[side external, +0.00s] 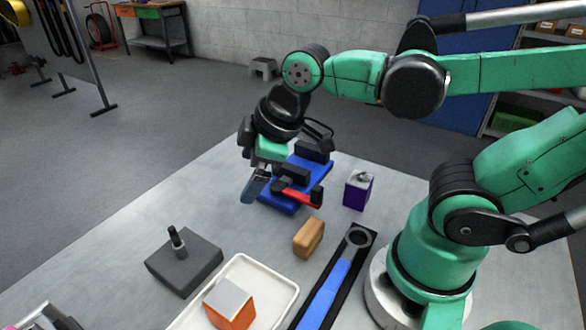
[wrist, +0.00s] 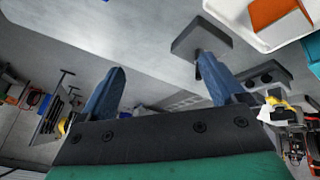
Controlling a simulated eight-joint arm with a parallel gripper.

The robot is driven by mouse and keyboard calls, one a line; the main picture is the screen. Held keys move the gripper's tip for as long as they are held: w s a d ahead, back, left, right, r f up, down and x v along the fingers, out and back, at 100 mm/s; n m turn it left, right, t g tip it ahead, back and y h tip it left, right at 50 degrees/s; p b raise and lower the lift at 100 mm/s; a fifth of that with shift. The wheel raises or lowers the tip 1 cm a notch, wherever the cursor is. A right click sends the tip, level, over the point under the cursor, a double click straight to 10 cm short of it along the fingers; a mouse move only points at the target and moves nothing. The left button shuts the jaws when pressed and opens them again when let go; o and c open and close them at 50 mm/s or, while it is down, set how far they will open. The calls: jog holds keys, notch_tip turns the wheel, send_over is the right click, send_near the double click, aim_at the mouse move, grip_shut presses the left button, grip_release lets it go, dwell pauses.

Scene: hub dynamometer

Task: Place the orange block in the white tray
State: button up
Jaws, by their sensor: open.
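The orange block (side external: 232,312), with a pale grey top face, stands inside the white tray (side external: 284,282) at the bottom of the side view. In the wrist view the orange block (wrist: 268,12) and part of the white tray (wrist: 238,22) show at the upper right. My gripper (side external: 264,186) is up and behind the tray, well apart from the block, near a blue object. In the wrist view my gripper (wrist: 162,66) has its two blue fingers wide apart with nothing between them. One finger is partly hidden in the side view.
A grey block with a black peg (side external: 184,262) lies left of the tray. A tan block (side external: 308,238), a purple box (side external: 358,190) and a blue-handled wrench in a black holder (side external: 330,290) lie to the right. A blue object with a red part (side external: 282,200) is beside my gripper.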

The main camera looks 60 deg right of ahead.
jog(key=d+m, duration=0.1)
jog(key=m, duration=0.1)
jog(key=d+m+t, duration=0.1)
jog(key=m, duration=0.2)
jog(key=d+m, duration=0.1)
jog(key=m, duration=0.2)
jog(key=shift+w+d+f+t+h, duration=0.1)
jog(key=shift+d+f+t+h, duration=0.1)
jog(key=shift+d+t+h, duration=0.15)
dwell(0.4)
